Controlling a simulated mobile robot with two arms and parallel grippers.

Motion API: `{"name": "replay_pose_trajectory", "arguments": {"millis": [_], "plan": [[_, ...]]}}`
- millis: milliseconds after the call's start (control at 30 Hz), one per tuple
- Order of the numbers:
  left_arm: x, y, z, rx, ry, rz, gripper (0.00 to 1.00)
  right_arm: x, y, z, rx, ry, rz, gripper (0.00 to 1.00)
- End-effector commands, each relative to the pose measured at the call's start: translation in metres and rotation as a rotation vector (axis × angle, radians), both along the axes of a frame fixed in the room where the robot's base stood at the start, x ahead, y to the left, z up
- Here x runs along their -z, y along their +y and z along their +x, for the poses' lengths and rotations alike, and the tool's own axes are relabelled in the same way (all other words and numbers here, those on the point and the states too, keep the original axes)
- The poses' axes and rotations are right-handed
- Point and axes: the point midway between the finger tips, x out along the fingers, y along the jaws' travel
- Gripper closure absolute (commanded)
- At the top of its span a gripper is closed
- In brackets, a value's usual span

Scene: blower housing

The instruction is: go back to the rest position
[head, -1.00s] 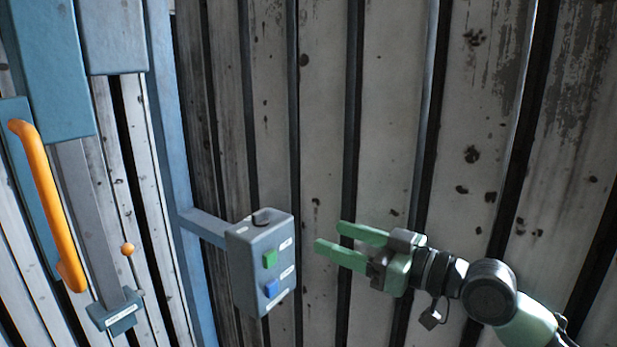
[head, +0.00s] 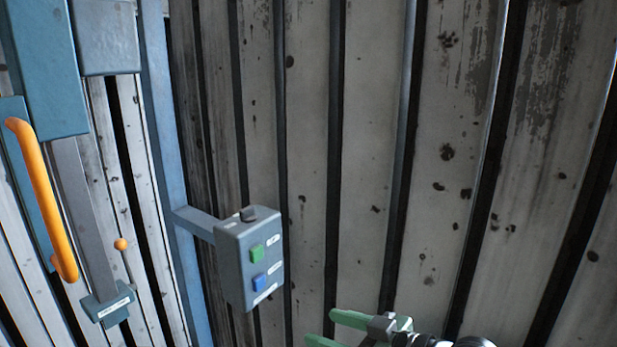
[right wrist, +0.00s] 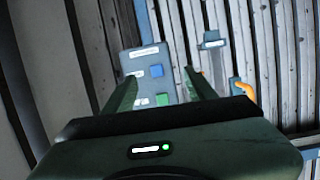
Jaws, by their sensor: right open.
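My right gripper (head: 328,330) shows at the bottom edge of the head view, below and to the right of the grey control box (head: 250,258). Its two green fingers are apart with nothing between them, and most of the arm is cut off by the frame. In the right wrist view the same open fingers (right wrist: 160,88) point toward the control box (right wrist: 135,62), with a gap to it. My left gripper is in neither view.
The box sits on an arm from a blue post (head: 168,150). At the left are blue housing panels (head: 45,65), an orange handle (head: 42,195) and a grey lever bar (head: 85,215) with a small orange ball (head: 121,244). A ribbed, stained wall (head: 370,150) fills the back.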

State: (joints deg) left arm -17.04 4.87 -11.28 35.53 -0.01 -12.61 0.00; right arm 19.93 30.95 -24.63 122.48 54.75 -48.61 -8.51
Motion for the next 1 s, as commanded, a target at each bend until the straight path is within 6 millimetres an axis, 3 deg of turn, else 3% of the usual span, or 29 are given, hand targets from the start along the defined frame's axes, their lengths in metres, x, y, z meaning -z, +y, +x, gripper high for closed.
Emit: {"name": "replay_pose_trajectory", "arguments": {"millis": [167,300,400,600,833,867,1000], "plan": [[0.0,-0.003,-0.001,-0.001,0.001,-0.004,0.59,0.086,-0.015,-0.046,0.111,0.173,-0.12,0.44],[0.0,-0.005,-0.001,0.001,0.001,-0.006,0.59,0.156,-0.052,-0.098,0.27,0.363,-0.248,0.44],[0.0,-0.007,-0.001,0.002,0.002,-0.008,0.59,0.189,-0.08,-0.133,0.375,0.482,-0.329,0.44],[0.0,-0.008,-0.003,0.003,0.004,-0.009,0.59,0.227,-0.124,-0.194,0.528,0.666,-0.447,0.44],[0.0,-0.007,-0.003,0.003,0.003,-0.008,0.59,0.247,-0.163,-0.257,0.667,0.833,-0.553,0.44],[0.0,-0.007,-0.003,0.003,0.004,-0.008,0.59,0.25,-0.166,-0.263,0.68,0.851,-0.565,0.44],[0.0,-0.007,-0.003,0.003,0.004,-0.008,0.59,0.289,-0.163,-0.248,0.667,0.853,-0.57,0.44]]}}
